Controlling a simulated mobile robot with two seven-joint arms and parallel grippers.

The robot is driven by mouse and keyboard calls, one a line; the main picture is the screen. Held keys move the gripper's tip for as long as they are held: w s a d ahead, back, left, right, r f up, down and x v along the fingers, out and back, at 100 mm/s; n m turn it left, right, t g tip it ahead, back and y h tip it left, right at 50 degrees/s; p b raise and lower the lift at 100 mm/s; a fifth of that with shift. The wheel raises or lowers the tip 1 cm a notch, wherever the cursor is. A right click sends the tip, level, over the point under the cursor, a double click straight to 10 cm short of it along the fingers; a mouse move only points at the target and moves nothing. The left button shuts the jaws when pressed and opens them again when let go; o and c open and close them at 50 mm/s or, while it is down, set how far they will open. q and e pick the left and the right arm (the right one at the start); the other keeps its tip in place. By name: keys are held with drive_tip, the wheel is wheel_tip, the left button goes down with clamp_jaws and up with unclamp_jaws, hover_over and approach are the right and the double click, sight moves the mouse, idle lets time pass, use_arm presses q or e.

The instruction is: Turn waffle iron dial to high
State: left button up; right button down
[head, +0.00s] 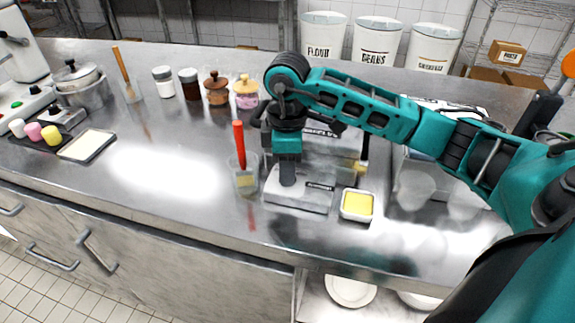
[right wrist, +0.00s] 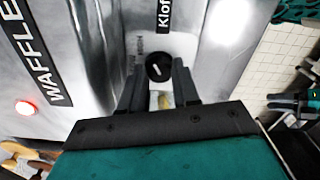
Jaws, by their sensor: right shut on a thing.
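The waffle iron (head: 312,199) is a silver machine on the steel counter, partly hidden behind my right arm. Its black round dial (right wrist: 158,67) with a white pointer mark shows in the right wrist view, on the pale front face by small, partly hidden lettering. My right gripper (head: 287,182) points down at the front of the iron. Its two dark fingers (right wrist: 157,80) stand on either side of the dial and are shut on it. In the head view the dial is hidden by the gripper. My left gripper does not show in the head view.
A red light (right wrist: 26,108) glows on the iron. A clear cup (head: 245,182) with a red-handled tool stands close left of the iron. A small dish of yellow stuff (head: 357,205) sits close right.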

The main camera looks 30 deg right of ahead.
idle(0.4)
drive_tip(key=c, duration=0.8)
unclamp_jaws()
